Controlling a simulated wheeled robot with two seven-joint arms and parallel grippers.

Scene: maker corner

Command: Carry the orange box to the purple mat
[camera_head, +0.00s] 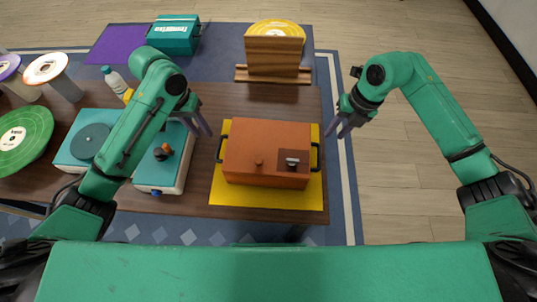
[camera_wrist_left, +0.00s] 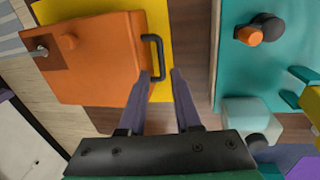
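The orange box (camera_head: 265,150) sits on a yellow mat (camera_head: 225,196) at the near side of the table, with a dark handle on each side. The purple mat (camera_head: 112,43) lies at the far left. My left gripper (camera_head: 205,128) is just left of the box. In the left wrist view its fingers (camera_wrist_left: 163,78) are apart and empty, with one fingertip close to the box's handle (camera_wrist_left: 155,56); I cannot tell if they touch. My right gripper (camera_head: 338,130) is right of the box, apart from its right handle (camera_head: 315,156), fingers spread and empty.
A teal box (camera_head: 174,38) stands at the purple mat's right edge. A wooden stand (camera_head: 272,58) and a yellow disc (camera_head: 288,27) are at the back. Floor right of the table is clear.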

